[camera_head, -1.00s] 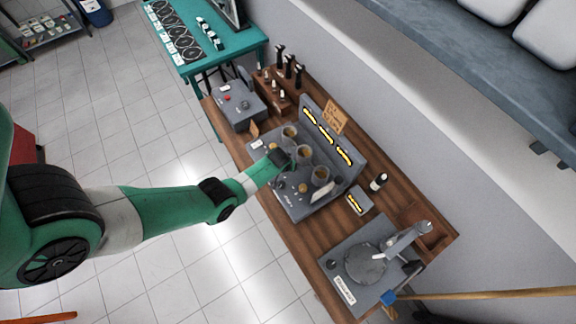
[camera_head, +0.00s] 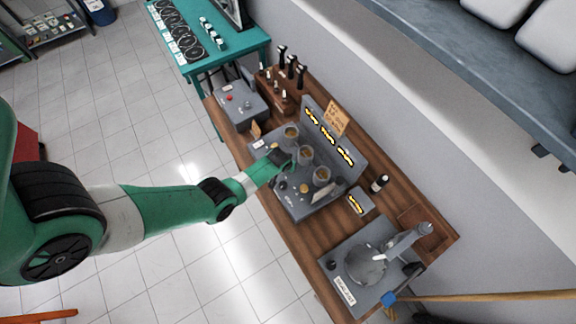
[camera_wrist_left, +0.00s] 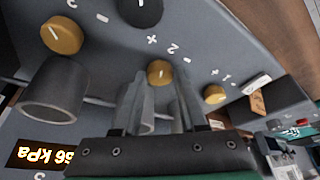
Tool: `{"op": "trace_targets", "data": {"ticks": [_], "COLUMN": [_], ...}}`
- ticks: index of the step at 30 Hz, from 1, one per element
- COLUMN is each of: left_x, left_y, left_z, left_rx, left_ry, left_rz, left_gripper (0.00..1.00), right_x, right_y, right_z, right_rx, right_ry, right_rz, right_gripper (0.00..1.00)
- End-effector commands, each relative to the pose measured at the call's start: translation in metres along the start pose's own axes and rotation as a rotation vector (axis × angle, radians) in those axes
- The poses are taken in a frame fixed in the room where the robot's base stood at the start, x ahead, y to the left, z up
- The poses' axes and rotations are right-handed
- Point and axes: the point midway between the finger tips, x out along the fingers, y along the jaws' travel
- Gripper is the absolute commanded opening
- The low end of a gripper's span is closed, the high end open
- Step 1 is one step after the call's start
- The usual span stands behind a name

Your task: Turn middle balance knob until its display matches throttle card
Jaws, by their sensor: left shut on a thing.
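The grey balance console (camera_head: 318,202) stands on the wooden bench with three yellow-lit displays on its back panel; the middle display (camera_head: 327,133) is too small to read. My left gripper (camera_head: 282,158) reaches over the console's front. In the left wrist view its fingers (camera_wrist_left: 158,98) are shut around the brass middle balance knob (camera_wrist_left: 159,72), marked 2. Brass knobs stand on either side, the left one (camera_wrist_left: 62,35) marked 3. A partly hidden display (camera_wrist_left: 40,157) shows upside-down digits and kPa. An orange card (camera_head: 337,118) stands behind the panel; its writing is unreadable. My right gripper is not in view.
Grey cylindrical cups (camera_head: 305,155) stand on the console close beside the gripper. A grey box with a red button (camera_head: 238,104) is to the left, and a small yellow display box (camera_head: 357,202) to the right. A round-plate device (camera_head: 365,262) is at the near end.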

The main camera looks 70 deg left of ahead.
Motion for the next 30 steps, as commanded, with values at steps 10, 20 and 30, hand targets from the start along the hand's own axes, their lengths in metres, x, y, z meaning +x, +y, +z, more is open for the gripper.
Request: {"op": "trace_targets", "data": {"ticks": [10,20,30], "left_x": [0.0005,0.0011,0.0007], "left_y": [-0.0032,-0.0047,-0.0046], "left_z": [-0.0002,-0.0006,-0.0006], "left_rx": [0.206,0.367,0.412], "left_ry": [0.001,0.001,0.0], "left_rz": [0.086,0.153,0.171], "left_gripper": [0.0,0.0,0.0], "right_x": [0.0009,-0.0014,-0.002], "right_y": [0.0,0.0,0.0], "right_z": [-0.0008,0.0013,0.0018], "right_rx": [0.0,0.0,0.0], "right_ry": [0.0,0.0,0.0], "right_rz": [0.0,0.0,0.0], "right_gripper": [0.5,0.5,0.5]}}
